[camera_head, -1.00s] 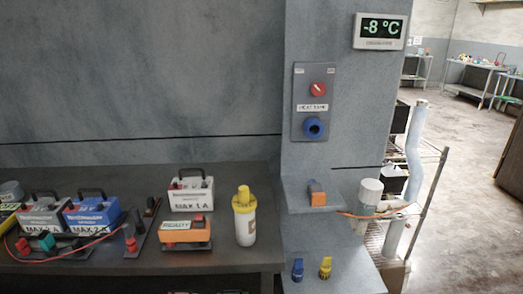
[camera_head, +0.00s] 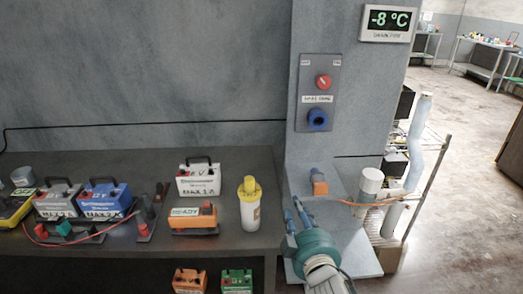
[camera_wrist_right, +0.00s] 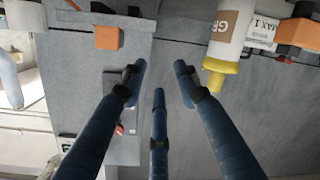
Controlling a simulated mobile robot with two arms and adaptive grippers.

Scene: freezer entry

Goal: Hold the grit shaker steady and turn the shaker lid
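The grit shaker is a white bottle (camera_head: 250,213) with a yellow lid (camera_head: 249,187), standing upright near the right end of the dark table. In the right wrist view the white bottle (camera_wrist_right: 229,22) shows upside down at the top right, with its yellow lid (camera_wrist_right: 219,72) below. My right gripper (camera_head: 293,208) is to the right of the shaker, in front of the grey panel, apart from the bottle. In the right wrist view its blue fingers (camera_wrist_right: 160,72) are spread with nothing between them. My left gripper is not in view.
An orange box (camera_head: 193,219) and a white battery (camera_head: 198,181) stand left of the shaker. A blue battery (camera_head: 103,202) and a red cable are further left. A grey ledge with an orange-ended plug (camera_head: 320,188) is near my right gripper. A white cylinder (camera_head: 371,182) stands beyond it.

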